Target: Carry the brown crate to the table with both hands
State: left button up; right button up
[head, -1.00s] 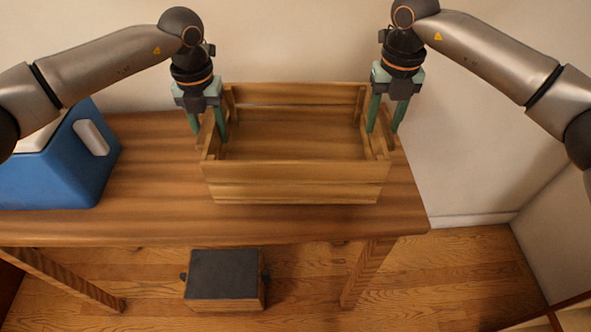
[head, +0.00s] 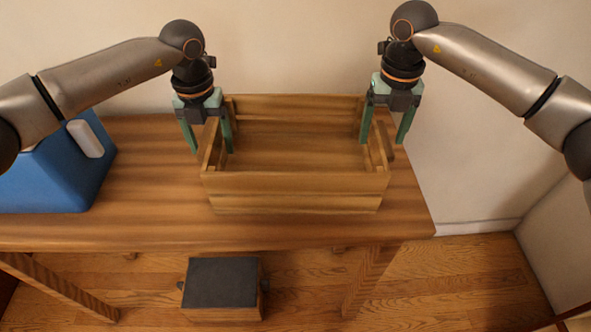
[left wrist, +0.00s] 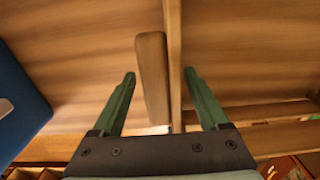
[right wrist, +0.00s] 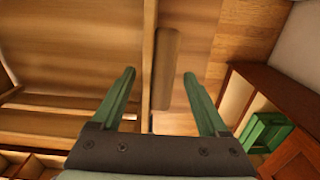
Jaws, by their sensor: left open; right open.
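The brown crate (head: 297,190) is a slatted wooden box, open at the top and empty. It stands upright on the wooden table (head: 150,225). My left gripper (head: 212,150) is open at the crate's left end. In the left wrist view its fingers (left wrist: 160,75) are spread on either side of the end wall and its handle bar (left wrist: 152,80). My right gripper (head: 382,142) is open at the right end. In the right wrist view its fingers (right wrist: 158,75) are spread around the other end wall and handle bar (right wrist: 166,70). Neither gripper is closed on the crate.
A blue box (head: 75,175) with a pale handle stands on the table to the left of the crate. A dark-topped wooden box (head: 222,284) sits on the floor below the table front. The right wrist view shows a green crate (right wrist: 266,130) in a wooden shelf.

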pick_arm(q)
notch_tip(320, 180, up, 11)
jog(key=shift+f, duration=0.1)
pick_arm(e)
jog(key=shift+r, duration=0.15)
pick_arm(q)
jog(key=shift+r, duration=0.6)
pick_arm(e)
notch_tip(320, 180, up, 12)
